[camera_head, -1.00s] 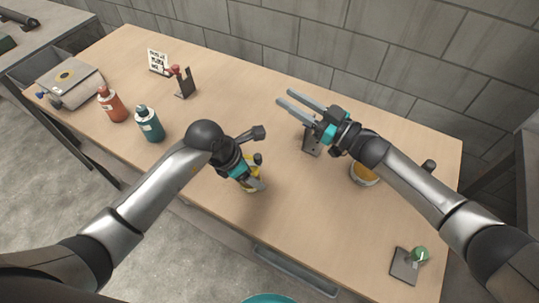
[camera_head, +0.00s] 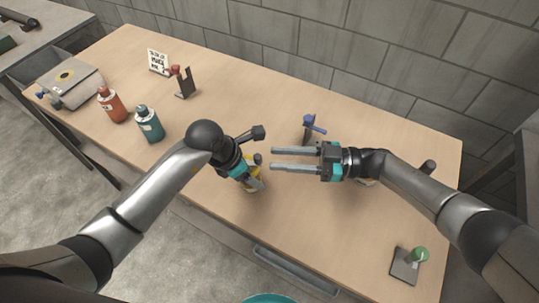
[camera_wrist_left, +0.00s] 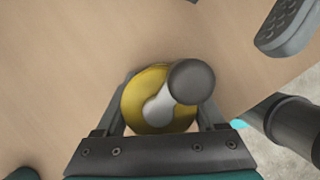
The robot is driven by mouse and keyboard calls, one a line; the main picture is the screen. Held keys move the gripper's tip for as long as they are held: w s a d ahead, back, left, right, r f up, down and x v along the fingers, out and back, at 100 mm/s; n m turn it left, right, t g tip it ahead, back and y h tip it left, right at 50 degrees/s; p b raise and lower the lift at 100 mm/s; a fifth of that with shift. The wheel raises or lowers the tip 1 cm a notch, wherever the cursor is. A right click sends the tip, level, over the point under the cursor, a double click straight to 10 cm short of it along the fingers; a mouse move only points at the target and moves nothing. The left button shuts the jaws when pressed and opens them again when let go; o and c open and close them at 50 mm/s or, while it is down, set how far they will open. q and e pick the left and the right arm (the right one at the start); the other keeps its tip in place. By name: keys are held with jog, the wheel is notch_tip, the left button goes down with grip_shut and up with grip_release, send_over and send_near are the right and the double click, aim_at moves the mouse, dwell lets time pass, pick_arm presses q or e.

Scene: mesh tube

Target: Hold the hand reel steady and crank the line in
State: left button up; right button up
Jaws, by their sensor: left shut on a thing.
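The hand reel, a yellow drum (camera_wrist_left: 135,97) with a grey crank arm (camera_wrist_left: 158,108) and a dark round knob (camera_wrist_left: 190,80), sits between the fingers of my left gripper (camera_head: 254,186). That gripper is shut on the reel near the table's front edge. In the head view the crank knob (camera_head: 258,159) shows above the fingers, with the reel mostly hidden by the gripper. My right gripper (camera_head: 272,159) is open and empty. Its two long fingers point left, with their tips just right of the knob. I cannot tell their height relative to it.
A blue-handled stand (camera_head: 310,127) is behind my right gripper. A green-knobbed plate (camera_head: 405,265) lies at the front right. A teal bottle (camera_head: 150,124), an orange bottle (camera_head: 113,106), a red-topped stand (camera_head: 183,82), a sign (camera_head: 158,62) and a grey case (camera_head: 72,82) stand left.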

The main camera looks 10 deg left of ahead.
jog(key=shift+s+a, duration=0.15)
jog(key=shift+a, duration=1.4)
jog(key=shift+c, duration=0.3)
grip_shut()
